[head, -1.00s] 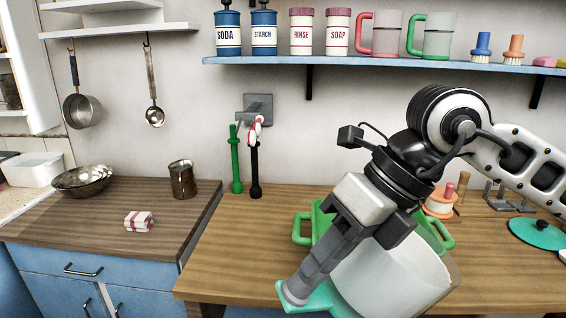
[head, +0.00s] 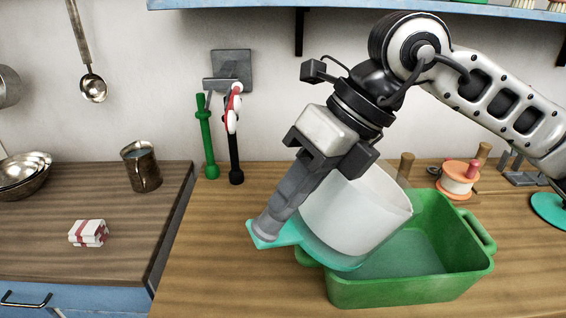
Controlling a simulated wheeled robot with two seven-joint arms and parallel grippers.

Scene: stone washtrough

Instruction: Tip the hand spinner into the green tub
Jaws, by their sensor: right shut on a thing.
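The hand spinner is a white drum (head: 350,218) on a teal base with a teal handle. It is tilted, with its rim leaning to the upper right, over the left part of the green tub (head: 412,292). The inside of the drum is mostly turned away, so I cannot tell what it holds. My right gripper (head: 268,222) comes down from the upper right and is shut on the spinner's handle end at the left. The tub stands on the wooden counter. A flat teal-grey surface shows inside it; its left side is hidden behind the spinner. My left gripper is out of view.
A white and orange spool (head: 458,180) and wooden pegs stand behind the tub. A teal lid (head: 549,208) lies at the right. A red-and-white bundle (head: 88,233) and metal mug (head: 141,167) sit on the left counter.

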